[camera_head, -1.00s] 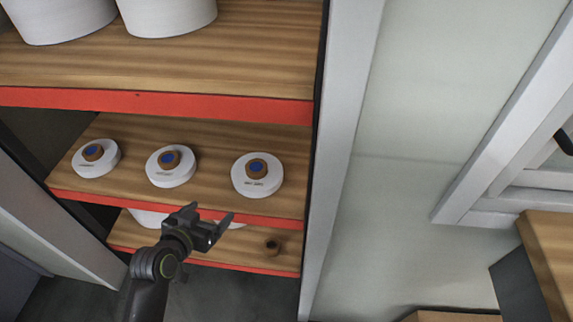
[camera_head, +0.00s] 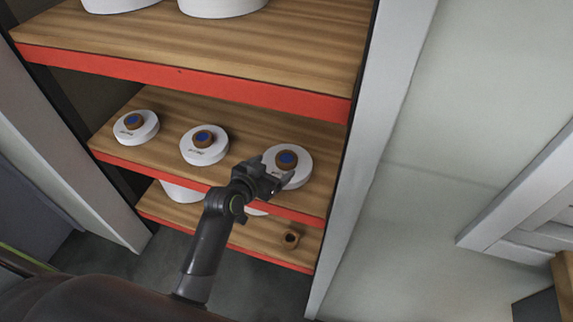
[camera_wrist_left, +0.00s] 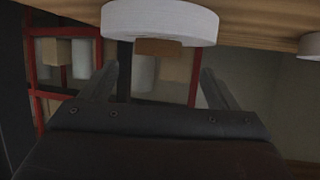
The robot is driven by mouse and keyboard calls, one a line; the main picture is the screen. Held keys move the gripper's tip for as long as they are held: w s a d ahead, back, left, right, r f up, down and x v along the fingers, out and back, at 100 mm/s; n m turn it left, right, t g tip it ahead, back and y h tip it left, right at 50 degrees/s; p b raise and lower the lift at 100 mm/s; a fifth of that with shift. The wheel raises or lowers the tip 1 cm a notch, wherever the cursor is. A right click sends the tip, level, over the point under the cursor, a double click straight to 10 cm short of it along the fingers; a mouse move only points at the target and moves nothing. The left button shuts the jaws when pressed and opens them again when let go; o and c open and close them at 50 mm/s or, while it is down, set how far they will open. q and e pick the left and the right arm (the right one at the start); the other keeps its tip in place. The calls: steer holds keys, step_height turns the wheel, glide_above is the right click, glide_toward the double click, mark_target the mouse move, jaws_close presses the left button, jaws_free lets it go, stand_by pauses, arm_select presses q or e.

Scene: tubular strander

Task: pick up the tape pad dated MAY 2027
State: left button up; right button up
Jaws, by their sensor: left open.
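Three round white tape pads with brown cores and blue centres sit on the middle shelf: left (camera_head: 136,134), middle (camera_head: 216,152) and right (camera_head: 301,159). Each has small dark print on top, too small for me to read a date now. My left gripper (camera_head: 272,174) is open and empty at the near edge of the right pad, covering part of it and its print. In the left wrist view a white pad (camera_wrist_left: 160,20) with a brown core (camera_wrist_left: 165,48) shows beyond the open fingers (camera_wrist_left: 158,85). I cannot tell whether they touch it. My right gripper is not in view.
The red-edged shelf above (camera_head: 190,81) overhangs the pads, with white round containers on it. A lower shelf (camera_head: 210,225) holds white items and a small brown ring (camera_head: 290,239). A grey cabinet post (camera_head: 375,140) stands right of the right pad.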

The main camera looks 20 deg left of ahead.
mark_target(285, 160)
arm_select(q)
steer(key=shift+x, duration=2.85)
steer(key=shift+d, duration=0.2)
steer(key=c, duration=1.2)
